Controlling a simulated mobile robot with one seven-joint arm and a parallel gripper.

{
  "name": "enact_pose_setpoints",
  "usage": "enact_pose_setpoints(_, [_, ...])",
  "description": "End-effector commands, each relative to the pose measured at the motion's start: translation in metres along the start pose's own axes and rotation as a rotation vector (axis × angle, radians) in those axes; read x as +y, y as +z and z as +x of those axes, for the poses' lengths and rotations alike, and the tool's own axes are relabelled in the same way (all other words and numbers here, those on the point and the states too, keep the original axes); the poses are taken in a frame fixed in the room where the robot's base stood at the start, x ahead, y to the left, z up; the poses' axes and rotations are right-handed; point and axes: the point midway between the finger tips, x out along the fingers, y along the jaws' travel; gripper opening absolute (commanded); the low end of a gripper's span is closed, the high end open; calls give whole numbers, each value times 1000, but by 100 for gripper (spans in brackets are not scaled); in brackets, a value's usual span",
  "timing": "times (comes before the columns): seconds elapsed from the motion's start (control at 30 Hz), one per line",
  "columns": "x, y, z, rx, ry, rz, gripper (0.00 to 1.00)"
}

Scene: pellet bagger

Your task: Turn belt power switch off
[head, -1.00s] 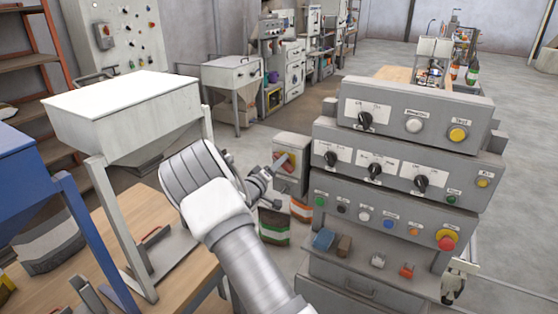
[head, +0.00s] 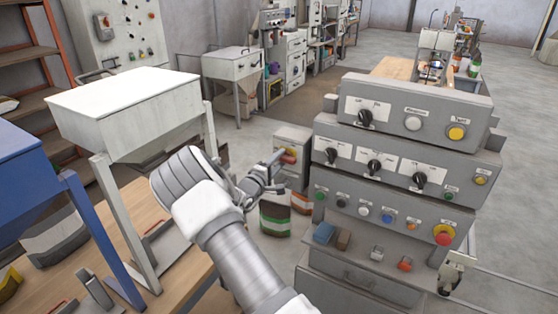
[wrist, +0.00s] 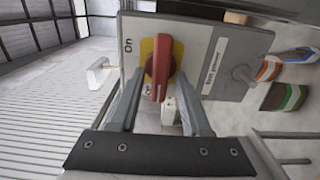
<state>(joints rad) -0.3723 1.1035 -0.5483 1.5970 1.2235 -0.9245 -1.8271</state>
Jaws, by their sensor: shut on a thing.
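A red rotary switch handle (wrist: 160,68) sits on a yellow disc (wrist: 146,50) on a grey plate in the wrist view. "On" is printed to its left, and a small marking at its lower end is partly covered. My gripper (wrist: 160,80) has one finger on each side of the handle and is shut on it. The handle points up and down in the picture. In the head view the red handle (head: 288,157) shows small on a grey box (head: 293,141), with my gripper (head: 279,172) at its front.
A large grey control console (head: 400,220) with knobs and buttons stands close on the right. A white hopper (head: 130,110) and a wooden table (head: 180,285) are on the left. Bags (head: 275,219) stand on the floor below the grey box.

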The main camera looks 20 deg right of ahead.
Motion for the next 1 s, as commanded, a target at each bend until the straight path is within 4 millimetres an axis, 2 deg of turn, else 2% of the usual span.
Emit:
enact_pose_setpoints(0.43, [-2, 1, 0, -1, -3, -10, 0])
enact_pose_setpoints(0.47, [-2, 1, 0, -1, -3, -10, 53])
enact_pose_setpoints(0.5, [-2, 1, 0, -1, -3, -10, 55])
enact_pose_setpoints(0.8, [-1, 0, -4, 0, -2, -8, 55])
enact_pose_setpoints(0.87, [-1, -1, -9, 1, -2, -8, 55])
enact_pose_setpoints(1.0, [-2, -1, -33, 3, -3, -7, 55])
